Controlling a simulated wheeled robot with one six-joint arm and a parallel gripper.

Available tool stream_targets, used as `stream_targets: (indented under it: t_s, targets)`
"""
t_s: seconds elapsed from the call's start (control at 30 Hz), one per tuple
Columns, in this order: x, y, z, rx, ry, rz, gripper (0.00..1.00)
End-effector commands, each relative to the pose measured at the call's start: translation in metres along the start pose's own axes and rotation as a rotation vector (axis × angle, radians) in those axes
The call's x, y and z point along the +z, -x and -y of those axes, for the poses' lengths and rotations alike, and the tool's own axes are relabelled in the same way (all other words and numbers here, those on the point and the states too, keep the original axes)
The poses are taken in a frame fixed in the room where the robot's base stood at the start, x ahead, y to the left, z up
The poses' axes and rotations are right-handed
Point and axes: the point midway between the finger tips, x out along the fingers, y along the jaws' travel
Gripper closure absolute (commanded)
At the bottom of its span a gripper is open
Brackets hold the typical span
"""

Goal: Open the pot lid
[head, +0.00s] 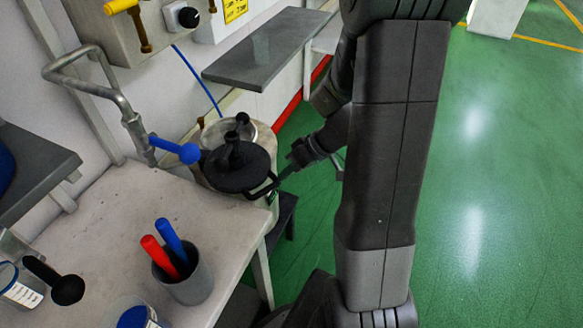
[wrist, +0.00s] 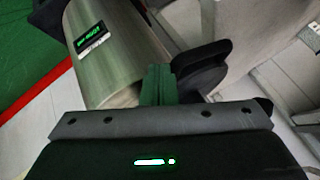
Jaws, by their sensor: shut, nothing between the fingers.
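The pot (head: 207,133) stands beyond the white table, its silvery rim and inside showing behind the lid. The black round lid (head: 238,172) with upright knobs covers the near part of the pot in the head view; whether it is tilted or slid aside I cannot tell. My gripper (head: 278,184) is just right of the lid, close to a black handle. In the wrist view the steel pot body (wrist: 117,50) fills the upper left, with a black handle (wrist: 205,66) at its side. My gripper's fingers (wrist: 158,84) are together and empty beside that handle.
A blue-ended metal lever (head: 178,151) reaches toward the pot from the left. A grey cup (head: 187,284) with red and blue sticks stands on the white table (head: 110,220). A grey shelf (head: 268,50) lies behind.

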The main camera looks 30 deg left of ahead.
Motion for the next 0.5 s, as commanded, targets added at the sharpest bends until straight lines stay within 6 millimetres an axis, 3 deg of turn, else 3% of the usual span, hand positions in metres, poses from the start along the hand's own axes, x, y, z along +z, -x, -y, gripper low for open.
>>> stream_targets:
  t_s: [0.3,0.5]
  targets:
    - [0.018,-0.011,0.034,0.066,-0.112,-0.065,1.0]
    - [0.023,-0.013,0.044,0.086,-0.151,-0.086,1.0]
